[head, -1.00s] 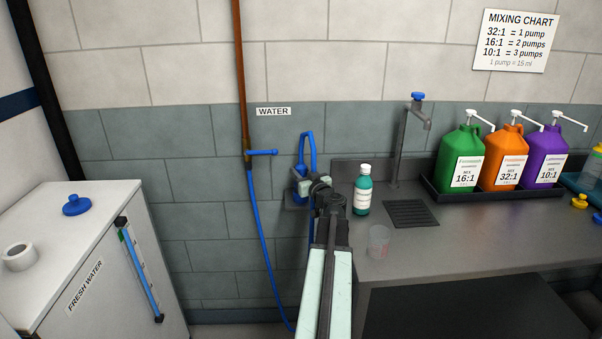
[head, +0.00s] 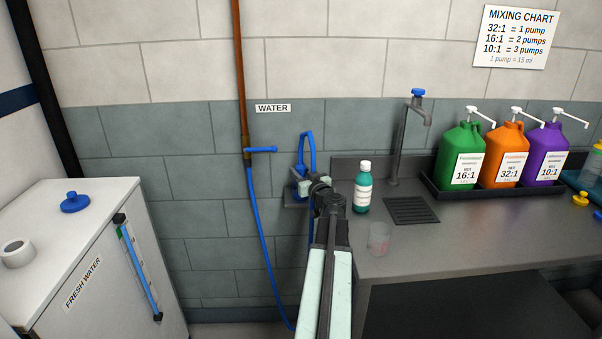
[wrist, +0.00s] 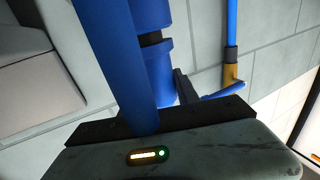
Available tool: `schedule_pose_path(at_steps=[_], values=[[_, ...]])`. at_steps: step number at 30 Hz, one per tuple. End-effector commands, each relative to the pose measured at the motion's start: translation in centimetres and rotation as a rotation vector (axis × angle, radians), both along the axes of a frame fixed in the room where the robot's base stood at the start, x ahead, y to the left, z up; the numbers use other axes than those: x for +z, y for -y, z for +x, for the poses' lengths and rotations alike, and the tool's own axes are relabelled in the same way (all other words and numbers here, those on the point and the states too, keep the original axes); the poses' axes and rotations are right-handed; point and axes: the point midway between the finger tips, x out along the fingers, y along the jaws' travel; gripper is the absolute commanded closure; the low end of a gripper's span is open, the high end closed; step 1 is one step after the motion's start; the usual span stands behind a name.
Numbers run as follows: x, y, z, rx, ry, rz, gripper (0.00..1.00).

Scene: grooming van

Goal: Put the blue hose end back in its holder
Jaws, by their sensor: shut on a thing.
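The blue hose end (head: 297,173) is at the grey wall, with its blue hose (head: 307,135) looping up above it and hanging down behind my arm. My gripper (head: 305,186) is shut on the hose end, which my arm partly hides. In the wrist view the thick blue hose end (wrist: 155,70) stands beyond my dark jaw (wrist: 150,125), and the blue hose (wrist: 112,55) crosses in front. A small dark grey bracket (head: 291,201), seemingly the holder, shows on the wall just below. I cannot tell whether the hose end sits in it.
A blue-handled water valve (head: 262,150) is on the wall to the left. A green bottle (head: 363,188) and a clear cup (head: 379,239) stand on the counter (head: 440,250) close right of my arm. A white fresh water tank (head: 105,210) is at the left.

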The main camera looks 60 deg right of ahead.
Motion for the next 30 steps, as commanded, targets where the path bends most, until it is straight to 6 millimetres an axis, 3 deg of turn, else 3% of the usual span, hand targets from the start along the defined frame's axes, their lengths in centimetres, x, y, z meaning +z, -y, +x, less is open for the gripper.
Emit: schedule_pose_path(at_steps=[20, 21, 23, 30], values=[[-1.11, -0.03, 0.04, 0.001, 0.000, 0.000, 1.00], [-1.03, -0.03, 0.04, 0.001, 0.000, 0.000, 0.55], [-1.01, -0.03, 0.04, 0.001, 0.000, 0.000, 0.38], [-1.01, -0.03, 0.04, 0.001, 0.000, 0.000, 0.38]])
